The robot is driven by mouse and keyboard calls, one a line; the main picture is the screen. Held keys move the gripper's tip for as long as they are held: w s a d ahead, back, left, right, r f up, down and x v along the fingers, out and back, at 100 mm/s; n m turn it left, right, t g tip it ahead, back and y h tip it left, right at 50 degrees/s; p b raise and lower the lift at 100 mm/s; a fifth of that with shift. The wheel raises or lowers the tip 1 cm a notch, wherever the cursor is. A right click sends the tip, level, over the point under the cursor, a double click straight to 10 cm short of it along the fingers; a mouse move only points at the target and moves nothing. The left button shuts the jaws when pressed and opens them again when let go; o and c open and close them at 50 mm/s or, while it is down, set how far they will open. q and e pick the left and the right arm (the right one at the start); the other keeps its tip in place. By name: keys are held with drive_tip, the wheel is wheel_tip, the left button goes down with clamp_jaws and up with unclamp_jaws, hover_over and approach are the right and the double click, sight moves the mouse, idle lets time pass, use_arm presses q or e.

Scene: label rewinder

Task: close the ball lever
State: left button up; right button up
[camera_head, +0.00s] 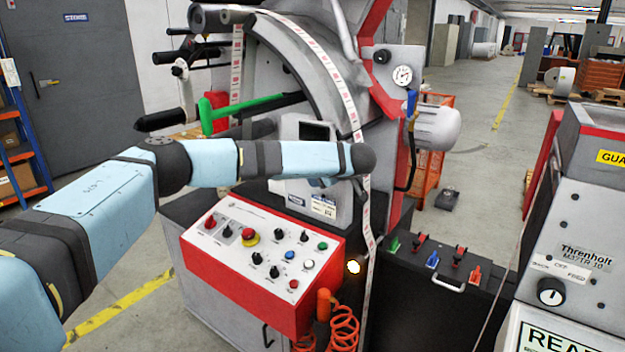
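A small blue lever (411,103) stands roughly upright below the round pressure gauge (403,75) on the rewinder. It looks like a ball-valve handle, with a dark hose running down below it. My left arm comes in from the left and crosses in front of the machine. Its dark rounded end lies left of and below the blue lever, apart from it in the picture. The fingers of my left gripper do not show; they are hidden behind the arm. My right arm and gripper are not in view.
A green handle (207,116) sticks out at the machine's left. Below my arm is a red control box (262,262) with buttons and an orange coiled cable (345,322). A grey motor (437,128) sits right of the lever. A grey cabinet (575,240) stands at the right.

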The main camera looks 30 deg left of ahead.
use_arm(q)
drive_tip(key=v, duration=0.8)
